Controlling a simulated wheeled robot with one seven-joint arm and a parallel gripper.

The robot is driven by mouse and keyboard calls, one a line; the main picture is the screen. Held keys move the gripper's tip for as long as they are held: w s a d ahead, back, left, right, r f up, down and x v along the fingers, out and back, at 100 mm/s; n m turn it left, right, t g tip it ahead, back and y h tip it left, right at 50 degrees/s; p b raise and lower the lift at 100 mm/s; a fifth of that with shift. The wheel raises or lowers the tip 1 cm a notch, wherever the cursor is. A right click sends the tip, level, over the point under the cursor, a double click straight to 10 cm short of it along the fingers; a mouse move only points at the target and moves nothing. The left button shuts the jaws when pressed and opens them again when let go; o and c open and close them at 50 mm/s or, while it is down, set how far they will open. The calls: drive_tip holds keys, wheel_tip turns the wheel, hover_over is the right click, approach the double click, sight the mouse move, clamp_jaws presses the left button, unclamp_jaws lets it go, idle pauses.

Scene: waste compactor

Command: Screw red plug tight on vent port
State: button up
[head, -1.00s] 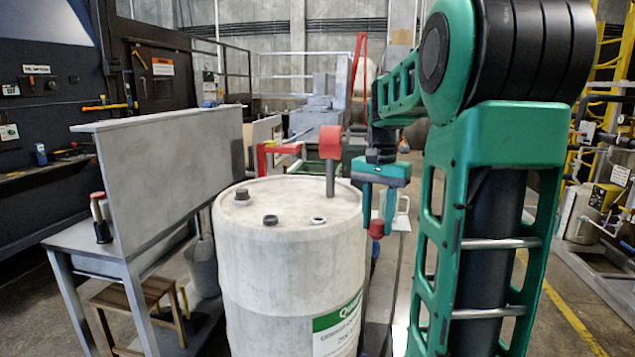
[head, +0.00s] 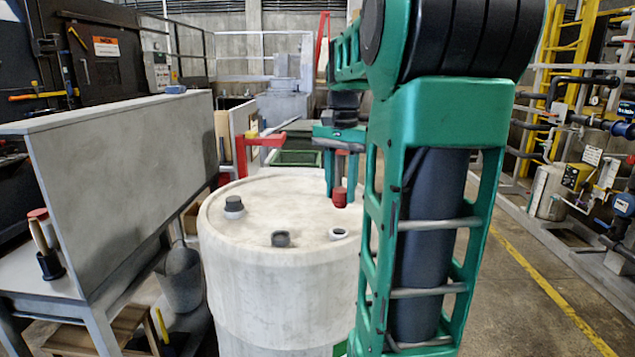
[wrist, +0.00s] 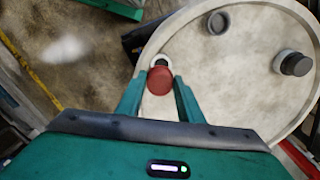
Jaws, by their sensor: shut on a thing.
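The white drum (head: 270,290) stands upright in front of me. Its lid has a small open port with a white rim (head: 339,233), which looks like the vent port, a dark grey port (head: 281,239) and a black plug (head: 233,205). My gripper (head: 340,190) is shut on the red plug (head: 340,199) and holds it over the lid, behind the white-rimmed port in the head view. In the wrist view the red plug (wrist: 160,82) sits between the fingertips and partly covers the white-rimmed port (wrist: 161,61). The gap between plug and lid is hard to judge.
A grey shaft with a red top (head: 342,162) shows behind my gripper, mostly hidden. A grey workbench with an upright panel (head: 130,165) stands left of the drum, with a bucket (head: 181,280) and a wooden stool (head: 95,330) nearby. Floor (head: 525,300) is open at right.

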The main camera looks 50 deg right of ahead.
sight(339, 208)
drive_tip(key=shift+w+d, duration=0.15)
drive_tip(key=shift+w, duration=0.1)
drive_tip(key=shift+f, duration=2.85)
drive_tip(key=n, duration=0.3)
drive_tip(key=shift+n, duration=0.9)
